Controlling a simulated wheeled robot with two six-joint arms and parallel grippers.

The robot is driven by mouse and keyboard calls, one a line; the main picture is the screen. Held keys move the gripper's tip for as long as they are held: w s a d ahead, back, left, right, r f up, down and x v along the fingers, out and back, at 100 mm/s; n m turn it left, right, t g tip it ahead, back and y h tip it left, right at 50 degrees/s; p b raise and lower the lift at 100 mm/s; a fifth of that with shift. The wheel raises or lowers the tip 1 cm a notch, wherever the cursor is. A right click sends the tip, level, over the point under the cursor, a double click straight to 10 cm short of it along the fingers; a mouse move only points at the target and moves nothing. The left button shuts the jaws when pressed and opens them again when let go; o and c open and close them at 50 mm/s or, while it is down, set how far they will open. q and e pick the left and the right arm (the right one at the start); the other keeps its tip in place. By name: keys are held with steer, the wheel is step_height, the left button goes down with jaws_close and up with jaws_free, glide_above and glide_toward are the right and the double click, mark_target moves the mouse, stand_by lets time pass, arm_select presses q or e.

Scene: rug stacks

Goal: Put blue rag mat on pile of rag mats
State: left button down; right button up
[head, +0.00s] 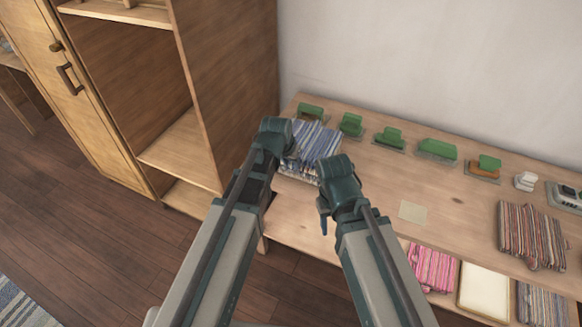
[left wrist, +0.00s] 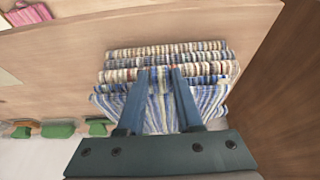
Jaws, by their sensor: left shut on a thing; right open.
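The blue striped rag mat (head: 318,139) lies at the left end of the wooden table, on top of or just above a pile of striped rag mats (head: 297,174). My left gripper (head: 290,155) is at the mat's left side, its fingertips mostly hidden in the head view. In the left wrist view my left gripper (left wrist: 155,74) is shut on the blue mat (left wrist: 205,100), with the fringed edges of the pile (left wrist: 170,56) beyond. Whether the mat fully rests on the pile I cannot tell. My right gripper (head: 323,212) is open and empty, right of the pile.
Several green-topped brushes or blocks (head: 437,150) line the table's back edge by the wall. Another striped mat pile (head: 532,237) lies at the right. A pink mat (head: 432,268) and a cream box (head: 484,290) sit on a lower shelf. A wooden cabinet (head: 238,90) stands close left.

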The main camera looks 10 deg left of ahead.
arm_select(q)
steer(key=c, duration=1)
jaws_free()
steer(key=shift+f, duration=0.1)
steer(key=o, duration=0.4)
steer(key=shift+o, duration=0.2)
steer(key=shift+r, duration=0.2)
steer(key=p+v, duration=1.1)
steer(key=v, duration=0.1)
steer(key=s+d+f+g+y, duration=0.1)
steer(key=s+d+g+y, duration=0.1)
steer(key=s, duration=1.3)
steer(key=d+g, duration=0.1)
steer(key=g, duration=0.1)
steer(key=shift+s+f+g+y, duration=0.25)
steer(key=shift+f+g+y, duration=0.1)
steer(key=shift+g+y, duration=0.05)
steer(key=shift+d, duration=0.1)
